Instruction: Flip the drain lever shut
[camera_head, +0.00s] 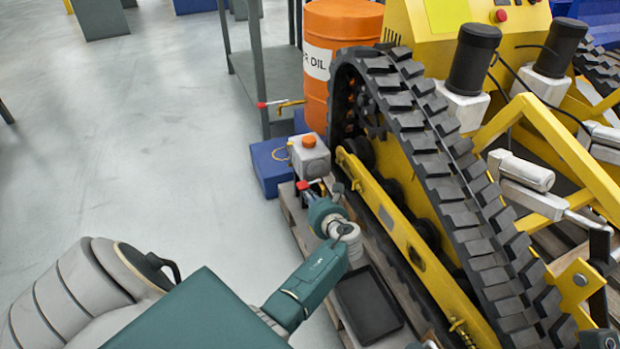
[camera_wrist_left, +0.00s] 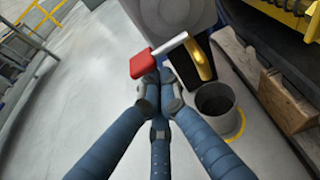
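The drain lever (camera_wrist_left: 143,63) has a red grip on a pale metal arm. It sits beside a brass spout (camera_wrist_left: 203,60) at the foot of a grey tank (camera_wrist_left: 172,18). In the head view the tank (camera_head: 310,160) has an orange cap, and the lever's red grip (camera_head: 303,185) shows below it. My left gripper (camera_wrist_left: 160,82) has its blue fingers drawn together at the tips, just below the red grip, with nothing between them. Whether the tips touch the grip I cannot tell. In the head view the left gripper (camera_head: 325,188) is partly hidden.
A second red-handled brass tap (camera_head: 285,104) is near the orange drum (camera_head: 325,55). The tracked carrier (camera_head: 430,160) stands close on the right; a black tray (camera_head: 368,305) lies beside it. Floor at left is clear.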

